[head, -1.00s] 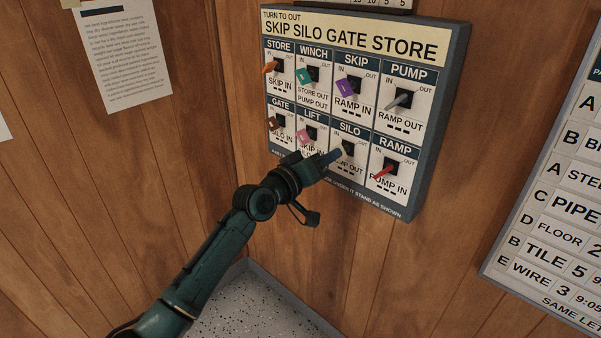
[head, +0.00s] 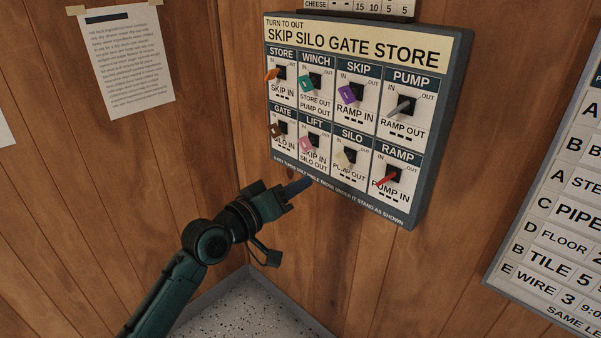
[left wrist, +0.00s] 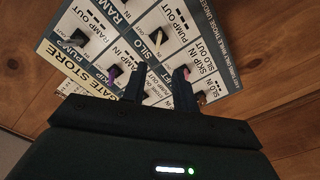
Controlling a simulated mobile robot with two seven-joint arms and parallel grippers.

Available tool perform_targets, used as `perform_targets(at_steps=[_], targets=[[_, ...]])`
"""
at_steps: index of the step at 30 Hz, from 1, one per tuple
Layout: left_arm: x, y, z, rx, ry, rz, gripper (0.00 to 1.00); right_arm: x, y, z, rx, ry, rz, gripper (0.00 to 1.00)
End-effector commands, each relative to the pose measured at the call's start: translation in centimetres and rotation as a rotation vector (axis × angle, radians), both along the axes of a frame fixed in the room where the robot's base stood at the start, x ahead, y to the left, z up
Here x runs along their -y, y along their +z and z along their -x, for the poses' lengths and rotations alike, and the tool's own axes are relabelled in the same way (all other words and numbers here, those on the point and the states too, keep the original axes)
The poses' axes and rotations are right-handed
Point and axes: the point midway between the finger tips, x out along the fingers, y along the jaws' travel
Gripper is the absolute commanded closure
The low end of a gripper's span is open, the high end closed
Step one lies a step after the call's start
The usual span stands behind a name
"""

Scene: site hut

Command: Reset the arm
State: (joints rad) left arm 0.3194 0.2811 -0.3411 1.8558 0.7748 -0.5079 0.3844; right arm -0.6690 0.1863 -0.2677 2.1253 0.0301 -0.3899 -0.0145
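The switch board (head: 440,150) headed "SKIP SILO GATE STORE" hangs on the wooden wall. Its two rows carry coloured keys: store orange (head: 272,74), winch green (head: 306,84), skip purple (head: 347,94), pump grey (head: 400,106), gate brown (head: 276,130), lift pink (head: 306,144), silo cream (head: 346,158) and ramp red (head: 386,177). My left gripper (head: 296,188) is just below and in front of the board's lower edge, apart from the keys. In the left wrist view its two fingers (left wrist: 158,84) stand apart with nothing held. The cream key (left wrist: 161,36) shows beyond them. My right gripper is out of view.
A paper notice (head: 127,58) is taped to the wall at the left. A lettered board (head: 555,200) is at the right edge. A speckled grey surface (head: 245,308) lies below. The wall between the two boards is clear.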

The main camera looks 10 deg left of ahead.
Motion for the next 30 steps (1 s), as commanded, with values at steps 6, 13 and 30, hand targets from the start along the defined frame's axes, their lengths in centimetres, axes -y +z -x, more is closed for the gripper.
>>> perform_targets(at_steps=[6, 13, 30], targets=[[-1.0, -7.7, 4.1, -0.057, 0.068, -0.149, 0.71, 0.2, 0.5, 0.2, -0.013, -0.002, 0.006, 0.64], [-3.3, -18.3, 14.5, -0.146, 0.131, -0.478, 0.71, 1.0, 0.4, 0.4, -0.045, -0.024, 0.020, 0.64], [-5.9, -24.5, 26.5, -0.220, 0.096, -0.833, 0.71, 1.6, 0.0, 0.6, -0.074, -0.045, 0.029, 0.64]])
